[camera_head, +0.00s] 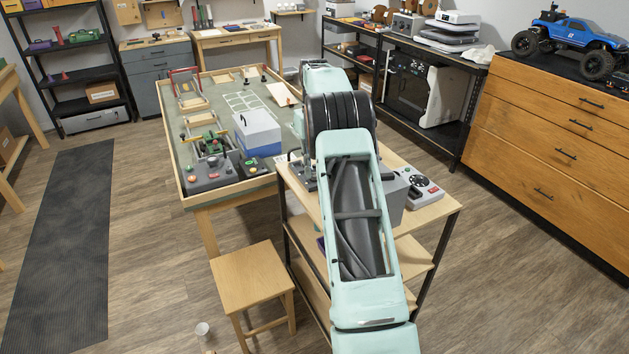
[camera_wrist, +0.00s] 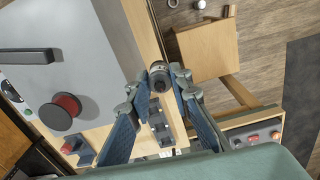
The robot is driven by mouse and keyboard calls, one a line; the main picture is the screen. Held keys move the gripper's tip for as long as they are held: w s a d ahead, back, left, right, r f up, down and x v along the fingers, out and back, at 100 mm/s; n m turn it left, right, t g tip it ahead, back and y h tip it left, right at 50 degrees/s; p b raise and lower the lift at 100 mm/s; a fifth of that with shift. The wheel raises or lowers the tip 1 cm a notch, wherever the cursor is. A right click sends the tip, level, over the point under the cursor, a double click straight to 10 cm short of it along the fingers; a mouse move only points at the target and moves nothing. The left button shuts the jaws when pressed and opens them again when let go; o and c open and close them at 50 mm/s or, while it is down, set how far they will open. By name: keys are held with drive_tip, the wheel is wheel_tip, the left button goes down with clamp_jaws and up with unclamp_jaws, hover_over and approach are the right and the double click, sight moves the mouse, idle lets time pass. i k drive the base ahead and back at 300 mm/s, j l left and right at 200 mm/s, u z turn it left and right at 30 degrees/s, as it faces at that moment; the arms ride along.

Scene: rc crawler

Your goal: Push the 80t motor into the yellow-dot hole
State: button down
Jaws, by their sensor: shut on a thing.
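The wrist view shows a small dark cylindrical motor (camera_wrist: 158,74), end face toward the camera, between the tips of my gripper (camera_wrist: 161,79). The gripper's blue-padded fingers are shut on it. I cannot read any marking on the motor. Beneath and beside the fingers, a dark grey block (camera_wrist: 158,122) with several small fittings sits on the wooden top near its edge. I cannot make out a yellow dot or its hole in either view. In the head view my own arm hides the gripper and the motor.
A large grey box (camera_wrist: 75,65) with a dark handle and a red round part (camera_wrist: 62,108) lies left in the wrist view. A wooden stool (camera_head: 252,277) stands by the shelf cart (camera_head: 440,205). A walled worktable (camera_head: 198,197) carries a button panel (camera_head: 222,174) and a blue-white box (camera_head: 258,132).

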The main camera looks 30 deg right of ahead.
sight(296, 166)
drive_tip(key=i+l, duration=0.3)
drive_tip(key=l, duration=0.15)
drive_tip(key=i+l, duration=0.3)
drive_tip(key=l, duration=0.2)
